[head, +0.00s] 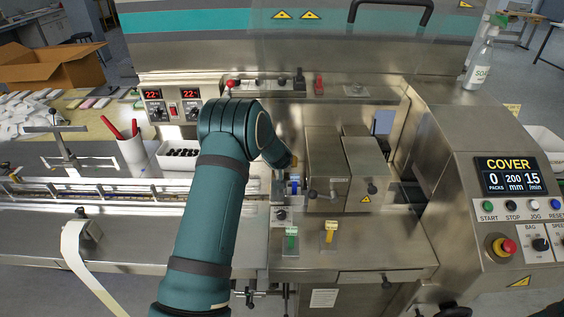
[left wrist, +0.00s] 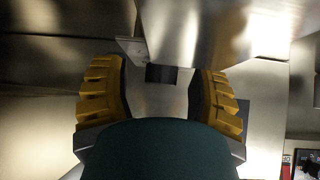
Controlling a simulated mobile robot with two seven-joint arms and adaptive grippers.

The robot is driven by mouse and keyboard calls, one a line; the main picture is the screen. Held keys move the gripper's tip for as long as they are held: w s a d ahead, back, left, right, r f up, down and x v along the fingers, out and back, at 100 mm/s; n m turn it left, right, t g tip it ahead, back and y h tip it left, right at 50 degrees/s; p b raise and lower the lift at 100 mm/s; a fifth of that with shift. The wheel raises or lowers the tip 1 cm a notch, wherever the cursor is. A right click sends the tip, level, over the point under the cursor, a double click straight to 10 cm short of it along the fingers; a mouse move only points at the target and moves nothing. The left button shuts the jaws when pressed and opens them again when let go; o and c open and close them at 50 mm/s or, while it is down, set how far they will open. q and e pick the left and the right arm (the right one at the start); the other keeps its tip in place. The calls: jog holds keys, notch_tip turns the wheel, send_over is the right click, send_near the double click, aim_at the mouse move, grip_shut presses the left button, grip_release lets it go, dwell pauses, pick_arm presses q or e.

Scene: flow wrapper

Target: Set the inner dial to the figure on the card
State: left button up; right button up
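Two temperature units with red displays reading 22 stand at the back left in the head view. Each has a dark dial below its display: a left dial (head: 158,114) and a right dial (head: 192,114), the right one nearer the machine's middle. Their pointer settings are too small to read. I cannot make out a card with a figure. My left arm reaches up the middle; its gripper (head: 291,161) is mostly hidden behind the wrist, right of the dials and apart from them. In the left wrist view the yellow fingers (left wrist: 161,72) are spread, with no held object visible. My right gripper is not in view.
A white cup (head: 133,153) with red pens and a white bin (head: 178,155) stand in front. Metal sealing housings (head: 325,165) are close to my left gripper. A control panel (head: 515,195) is at right.

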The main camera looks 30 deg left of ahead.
pick_arm(q)
jog(key=v, duration=1.1)
jog(key=shift+r, duration=0.1)
jog(key=shift+s+d+r, duration=0.15)
jog(key=shift+s+r, duration=0.1)
jog(key=shift+s, duration=0.05)
jog(key=shift+s+f, duration=0.1)
